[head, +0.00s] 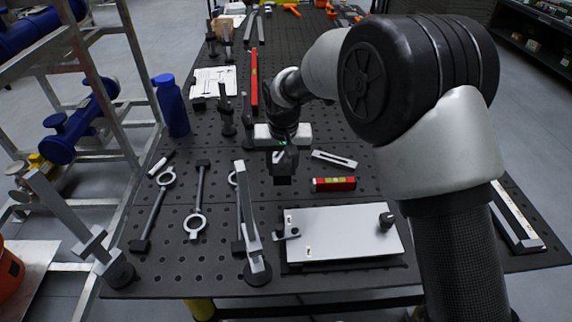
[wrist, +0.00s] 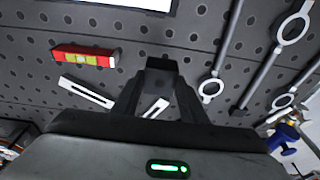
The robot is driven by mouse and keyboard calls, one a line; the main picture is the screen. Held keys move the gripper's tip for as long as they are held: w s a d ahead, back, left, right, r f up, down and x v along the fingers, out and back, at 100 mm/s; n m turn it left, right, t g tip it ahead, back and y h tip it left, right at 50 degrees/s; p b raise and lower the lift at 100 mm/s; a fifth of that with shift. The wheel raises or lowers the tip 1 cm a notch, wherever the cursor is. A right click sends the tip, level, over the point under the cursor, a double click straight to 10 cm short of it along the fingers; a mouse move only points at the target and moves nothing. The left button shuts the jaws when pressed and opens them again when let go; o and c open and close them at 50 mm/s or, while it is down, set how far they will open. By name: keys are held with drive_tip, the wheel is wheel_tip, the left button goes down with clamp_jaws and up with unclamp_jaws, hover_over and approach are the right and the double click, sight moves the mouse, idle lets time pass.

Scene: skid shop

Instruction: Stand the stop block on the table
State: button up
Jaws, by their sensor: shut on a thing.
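My gripper (head: 284,153) is above the middle of the perforated dark table (head: 215,268), pointing down. Its fingers are shut on a small dark block (head: 282,172), which I take to be the stop block. In the wrist view the dark block (wrist: 161,66) shows at the fingertips, and the fingers hide part of it. It appears held above the table top, though the exact gap is hard to tell. Its tilt cannot be told clearly.
A red level (head: 333,184) and a slotted light plate (head: 334,159) lie right of the gripper. A white plate with clamps (head: 345,232) is in front. Ringed rods (head: 195,222) and a long metal clamp (head: 246,215) lie left. A blue bottle (head: 171,105) stands at the left edge.

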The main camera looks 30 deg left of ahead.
sight(283, 182)
drive_tip(key=shift+f+b, duration=0.5)
drive_tip(key=shift+f, duration=0.65)
drive_tip(key=shift+f+b, duration=1.5)
drive_tip(key=shift+f, duration=0.4)
idle(0.5)
drive_tip(key=o, duration=1.2)
drive_tip(key=shift+o, duration=0.4)
drive_tip(key=shift+o, duration=0.8)
drive_tip(key=shift+r, duration=0.1)
